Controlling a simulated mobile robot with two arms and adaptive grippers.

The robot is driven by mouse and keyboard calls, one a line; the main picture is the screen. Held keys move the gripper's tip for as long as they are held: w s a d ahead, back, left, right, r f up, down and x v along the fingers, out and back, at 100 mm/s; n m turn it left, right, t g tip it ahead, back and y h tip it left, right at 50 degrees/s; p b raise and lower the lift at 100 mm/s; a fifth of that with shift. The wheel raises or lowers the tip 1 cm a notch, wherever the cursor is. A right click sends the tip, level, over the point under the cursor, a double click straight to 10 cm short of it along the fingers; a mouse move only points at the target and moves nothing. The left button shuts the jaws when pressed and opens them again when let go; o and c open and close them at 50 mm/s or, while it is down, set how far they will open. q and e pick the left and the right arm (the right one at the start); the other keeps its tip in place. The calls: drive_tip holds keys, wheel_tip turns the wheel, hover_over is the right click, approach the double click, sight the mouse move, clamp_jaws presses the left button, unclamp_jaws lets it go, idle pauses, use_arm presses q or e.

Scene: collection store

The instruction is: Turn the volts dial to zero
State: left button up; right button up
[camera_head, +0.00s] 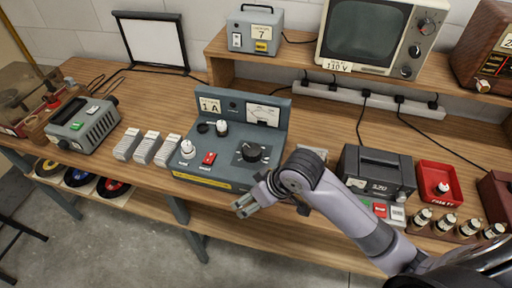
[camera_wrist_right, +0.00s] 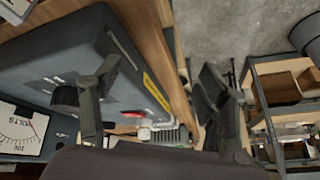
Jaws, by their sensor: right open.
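A blue-grey bench supply (camera_head: 215,178) stands on the wooden bench, with a "1 A" card and a meter (camera_head: 263,115) on its upright back. The meter reads "VOLTS" in the wrist view (camera_wrist_right: 20,130). A large black dial (camera_head: 252,152) sits on the supply's sloping top at the right; its pointer setting is too small to read. Two white-topped knobs and a red switch (camera_head: 208,158) lie to its left. My right gripper (camera_head: 244,206) is open and empty, in front of the supply's lower right corner, apart from the dial. In the wrist view its fingers (camera_wrist_right: 158,98) are spread.
A black-topped unit (camera_head: 378,172) and a red tray (camera_head: 440,182) stand to the right, with small bottles in front. Grey-white blocks (camera_head: 147,147) and a grey-green device (camera_head: 83,123) stand left. A shelf with a monitor (camera_head: 375,35) is behind.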

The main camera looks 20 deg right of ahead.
drive_tip(key=w+r, duration=0.1)
drive_tip(key=r, duration=0.1)
drive_tip(key=w+d+r, duration=0.1)
drive_tip(key=w+r, duration=0.1)
drive_tip(key=w+d+r, duration=0.1)
drive_tip(key=w+r, duration=0.1)
drive_tip(key=shift+w+r, duration=0.1)
drive_tip(key=shift+w, duration=0.05)
drive_tip(key=w+d+r+m+h, duration=0.1)
drive_tip(key=w+d+r, duration=0.3)
drive_tip(key=d+r, duration=0.45)
drive_tip(key=p, duration=0.3)
approach(253, 149)
drive_tip(key=shift+g, duration=0.3)
drive_tip(key=x, duration=0.9)
drive_tip(key=shift+w, duration=0.2)
drive_tip(key=c, duration=1.2)
drive_tip(key=shift+o, duration=0.2)
